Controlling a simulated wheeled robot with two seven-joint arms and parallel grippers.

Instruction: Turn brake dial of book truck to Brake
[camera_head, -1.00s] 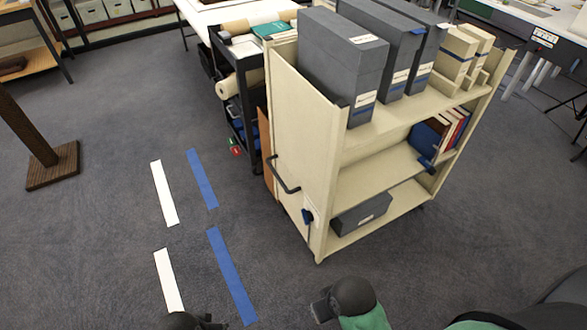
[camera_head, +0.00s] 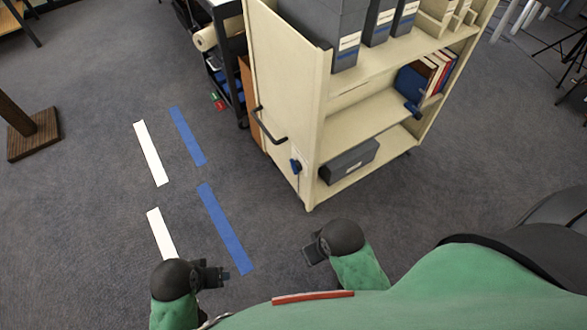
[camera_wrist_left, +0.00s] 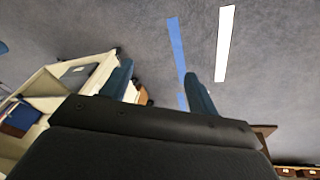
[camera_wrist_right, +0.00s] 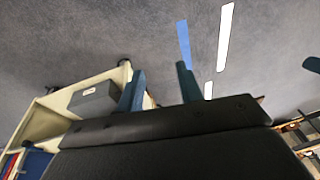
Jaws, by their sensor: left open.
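The cream book truck (camera_head: 285,75) stands ahead in the head view, with a black handle (camera_head: 268,128) on its end panel. The brake dial (camera_head: 296,166) is a small blue knob on a pale plate, low on that end panel near its front edge. I cannot read its setting. My left gripper (camera_head: 222,275) is open and empty, low over the floor left of the truck. My right gripper (camera_head: 310,252) is empty, nearer the truck but apart from it. Its two blue fingers stand apart in the right wrist view (camera_wrist_right: 160,90).
A dark cart (camera_head: 222,65) stands behind the truck. White (camera_head: 150,152) and blue (camera_head: 187,135) strips mark the floor at left. A wooden post base (camera_head: 34,135) stands far left. The floor before the truck is clear.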

